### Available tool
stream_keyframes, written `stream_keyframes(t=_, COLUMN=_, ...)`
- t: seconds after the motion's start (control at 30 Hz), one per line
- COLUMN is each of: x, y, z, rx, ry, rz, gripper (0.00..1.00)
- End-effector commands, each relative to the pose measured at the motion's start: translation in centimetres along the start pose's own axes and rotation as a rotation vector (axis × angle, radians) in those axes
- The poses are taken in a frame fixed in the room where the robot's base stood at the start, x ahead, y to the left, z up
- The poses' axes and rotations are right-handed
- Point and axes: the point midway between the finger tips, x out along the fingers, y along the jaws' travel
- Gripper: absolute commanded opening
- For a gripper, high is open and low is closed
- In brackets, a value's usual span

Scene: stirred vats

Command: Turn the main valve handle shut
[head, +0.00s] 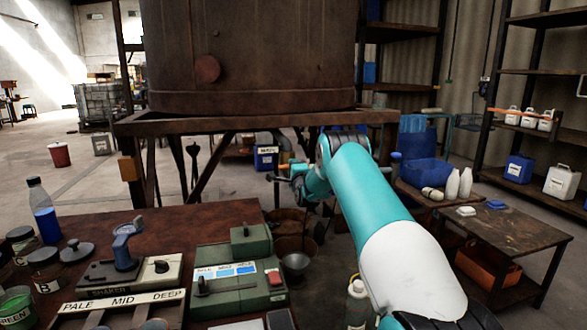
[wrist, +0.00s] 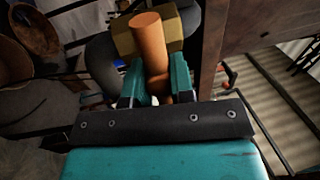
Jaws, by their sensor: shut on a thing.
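In the wrist view an orange cylindrical handle (wrist: 148,38) stands in front of a brass-coloured block (wrist: 184,24). I take it for the main valve handle. The two teal fingers of my gripper (wrist: 156,74) press on it from left and right, and its lower end shows between them. In the head view my teal arm reaches forward to the underside of the big rusty vat (head: 255,55). My gripper (head: 294,172) is small there, and the grip is mostly hidden. A blue box with a white label (head: 266,158), too small to read surely, shows just behind.
A rusty steel frame (head: 170,124) carries the vat close above my arm. A brown bench (head: 160,222) with a green device (head: 238,280) and jars lies at left. Buckets (head: 292,222) sit on the floor below.

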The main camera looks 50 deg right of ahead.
Motion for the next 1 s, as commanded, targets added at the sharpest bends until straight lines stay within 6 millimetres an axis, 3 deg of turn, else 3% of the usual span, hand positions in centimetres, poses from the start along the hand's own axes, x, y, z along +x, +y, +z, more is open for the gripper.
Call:
stream_keyframes(t=0.47, x=0.01, y=-0.04, z=-0.13, rx=0.013, ry=0.004, rz=-0.002, gripper=0.0)
stream_keyframes(t=0.5, x=0.01, y=-0.04, z=-0.13, rx=0.013, ry=0.004, rz=-0.001, gripper=0.29)
stream_keyframes(t=0.6, x=0.01, y=-0.03, z=-0.1, rx=0.013, ry=0.004, rz=-0.001, gripper=0.46)
stream_keyframes(t=1.0, x=-0.78, y=0.01, z=-0.05, rx=0.011, ry=0.002, rz=0.0, gripper=0.46)
